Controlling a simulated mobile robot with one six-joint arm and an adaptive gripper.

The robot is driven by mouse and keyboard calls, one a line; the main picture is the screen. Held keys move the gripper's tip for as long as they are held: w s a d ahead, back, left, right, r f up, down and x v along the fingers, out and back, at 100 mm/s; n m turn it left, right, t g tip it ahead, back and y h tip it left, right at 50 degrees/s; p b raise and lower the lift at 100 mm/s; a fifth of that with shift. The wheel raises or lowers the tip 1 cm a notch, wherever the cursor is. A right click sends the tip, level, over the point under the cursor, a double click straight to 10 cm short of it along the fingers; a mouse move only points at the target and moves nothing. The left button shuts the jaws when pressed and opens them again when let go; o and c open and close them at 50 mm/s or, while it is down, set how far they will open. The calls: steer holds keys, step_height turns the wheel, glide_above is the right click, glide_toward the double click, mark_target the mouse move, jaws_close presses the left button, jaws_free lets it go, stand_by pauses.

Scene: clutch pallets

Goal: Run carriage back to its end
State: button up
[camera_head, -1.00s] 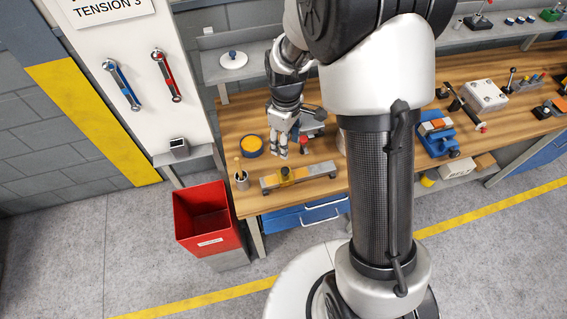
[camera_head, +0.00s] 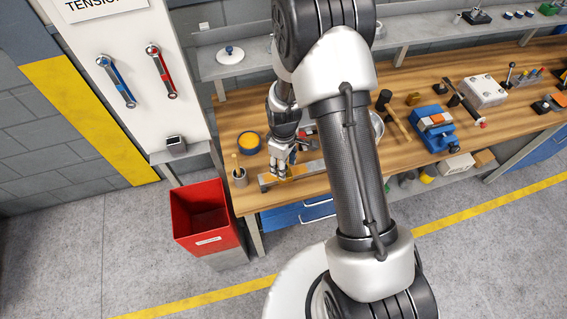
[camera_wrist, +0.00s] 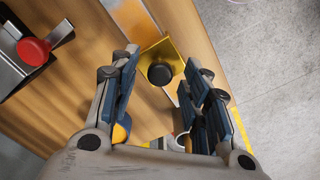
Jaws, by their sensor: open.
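The carriage (camera_wrist: 176,52) is a yellow plate with a black round knob (camera_wrist: 160,74). It sits on a straight metal rail (camera_wrist: 134,18) along the bench's front edge. In the wrist view, my gripper (camera_wrist: 158,88) is open, with its fingers on either side of the knob, which shows between them. I cannot tell how far above it they are. In the head view, my gripper (camera_head: 280,174) is low over the rail (camera_head: 312,168) and hides most of the carriage. The rail's left end shows beside my gripper.
A pen cup (camera_head: 239,177) and a round yellow-topped tin (camera_head: 249,142) stand left of my gripper. A grey device with a red knob (camera_wrist: 34,51) is close by in the wrist view. A red bin (camera_head: 205,215) stands on the floor beside the wooden bench (camera_head: 231,118).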

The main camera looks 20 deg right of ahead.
jaws_close()
stand_by(0.4)
